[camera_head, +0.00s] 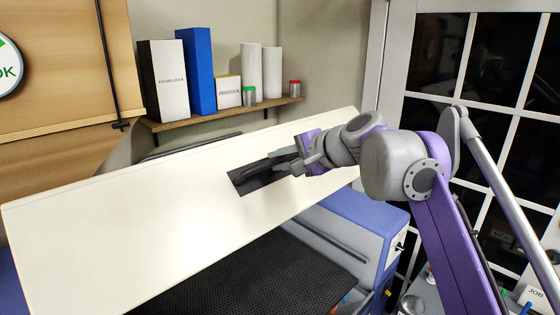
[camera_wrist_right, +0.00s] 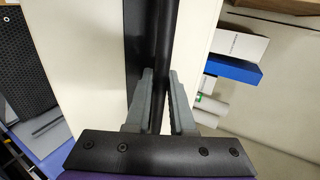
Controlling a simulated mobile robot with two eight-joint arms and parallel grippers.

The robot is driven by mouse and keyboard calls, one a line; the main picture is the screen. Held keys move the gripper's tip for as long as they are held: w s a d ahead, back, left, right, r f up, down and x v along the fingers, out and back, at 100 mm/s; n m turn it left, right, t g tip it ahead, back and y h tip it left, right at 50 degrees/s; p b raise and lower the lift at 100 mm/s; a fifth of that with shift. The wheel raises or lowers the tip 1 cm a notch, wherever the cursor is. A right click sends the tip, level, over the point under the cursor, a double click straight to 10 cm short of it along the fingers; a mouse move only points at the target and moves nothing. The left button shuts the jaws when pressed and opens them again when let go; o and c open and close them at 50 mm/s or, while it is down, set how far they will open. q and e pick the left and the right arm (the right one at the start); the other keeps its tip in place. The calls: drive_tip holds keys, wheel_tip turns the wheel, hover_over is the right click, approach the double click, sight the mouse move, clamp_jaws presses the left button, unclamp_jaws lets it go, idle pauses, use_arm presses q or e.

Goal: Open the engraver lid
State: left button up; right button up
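The engraver lid (camera_head: 130,225) is a large cream panel. It is raised and tilted above the blue engraver body (camera_head: 365,220), whose black honeycomb bed (camera_head: 250,275) shows below. A dark handle (camera_head: 240,178) sits on the lid's front face, right of centre. My right gripper (camera_head: 276,160) is at this handle. In the right wrist view its grey fingers (camera_wrist_right: 160,76) lie on either side of the black handle bar (camera_wrist_right: 163,35) and look closed on it. My left gripper is in neither view.
A wooden shelf (camera_head: 215,114) behind the lid holds boxes, white rolls (camera_head: 272,72) and small jars (camera_head: 295,88). A paned window (camera_head: 480,60) is at the right. A cluttered surface (camera_head: 425,292) lies at the lower right.

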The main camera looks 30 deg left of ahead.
drive_tip(key=o, duration=0.3)
drive_tip(key=shift+o, duration=0.2)
drive_tip(key=v, duration=1.1)
drive_tip(key=s+d+f+n+t+h, duration=0.1)
drive_tip(key=s+d+f+h, duration=0.15)
drive_tip(key=d+f, duration=0.7)
drive_tip(key=s+d+f+n+t+h, duration=0.15)
drive_tip(key=d+f+h, duration=0.25)
drive_tip(key=d+f, duration=0.6)
drive_tip(key=s+d+f+h, duration=0.1)
drive_tip(key=s+d+f, duration=0.4)
drive_tip(key=f, duration=0.3)
drive_tip(key=s+d+f+n+h, duration=0.1)
drive_tip(key=s+d+f+h, duration=0.1)
drive_tip(key=s+d+f, duration=0.2)
drive_tip(key=s+d+f+h, duration=0.2)
drive_tip(key=s+d+f, duration=0.3)
drive_tip(key=f, duration=0.8)
drive_tip(key=shift+s+d, duration=0.3)
drive_tip(key=shift+d, duration=0.85)
